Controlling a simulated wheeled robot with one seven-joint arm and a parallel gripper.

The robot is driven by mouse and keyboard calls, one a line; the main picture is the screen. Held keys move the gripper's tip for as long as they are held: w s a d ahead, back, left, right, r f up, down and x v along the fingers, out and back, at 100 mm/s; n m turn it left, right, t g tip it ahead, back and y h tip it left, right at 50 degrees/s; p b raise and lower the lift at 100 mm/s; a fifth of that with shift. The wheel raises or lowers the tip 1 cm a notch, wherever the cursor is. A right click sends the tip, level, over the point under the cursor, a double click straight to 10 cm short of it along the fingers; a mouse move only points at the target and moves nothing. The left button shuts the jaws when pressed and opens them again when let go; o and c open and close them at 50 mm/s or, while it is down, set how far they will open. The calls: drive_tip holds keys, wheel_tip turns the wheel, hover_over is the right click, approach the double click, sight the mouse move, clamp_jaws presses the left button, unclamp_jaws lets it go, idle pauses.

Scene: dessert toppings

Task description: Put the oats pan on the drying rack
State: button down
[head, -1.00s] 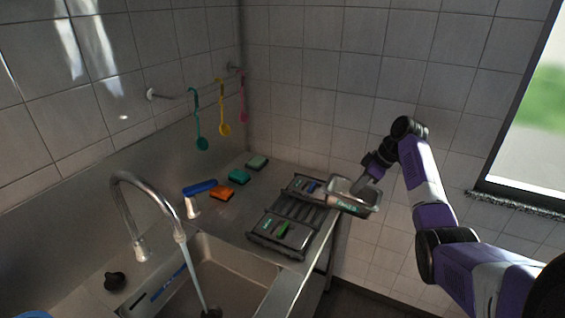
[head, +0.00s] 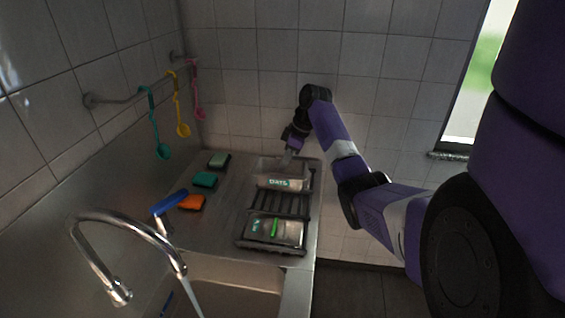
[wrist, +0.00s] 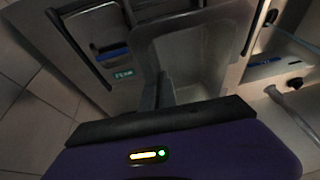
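The oats pan (head: 285,183) is a grey metal pan with a green label. In the head view it is at the far end of the dark drying rack (head: 280,206), and I cannot tell whether it rests there or hangs just above. My gripper (head: 289,156) is at the pan's far side, pointing down. In the wrist view the fingers (wrist: 158,92) straddle the wall of the pan (wrist: 190,62) and look shut on it. The fingertips are partly hidden. The slats in the middle of the rack are bare.
Another pan (head: 270,230) with a green item sits at the rack's near end. Left lie a green-and-grey sponge (head: 219,160), a teal sponge (head: 205,180), an orange sponge (head: 191,202) and a blue item (head: 169,201). The sink (head: 235,287) and running faucet (head: 130,225) are in front.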

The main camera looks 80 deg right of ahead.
sight(296, 161)
wheel_tip(296, 161, down, 5)
drive_tip(key=b, duration=0.4)
drive_tip(key=shift+s, duration=0.1)
drive_tip(key=shift+f+b, duration=1)
drive_tip(key=shift+f, duration=1.1)
drive_tip(key=c, duration=1.6)
unclamp_jaws()
drive_tip(key=b+v, duration=0.1)
drive_tip(key=v, duration=0.6)
drive_tip(key=shift+s+r, duration=0.15)
drive_tip(key=shift+r, duration=0.2)
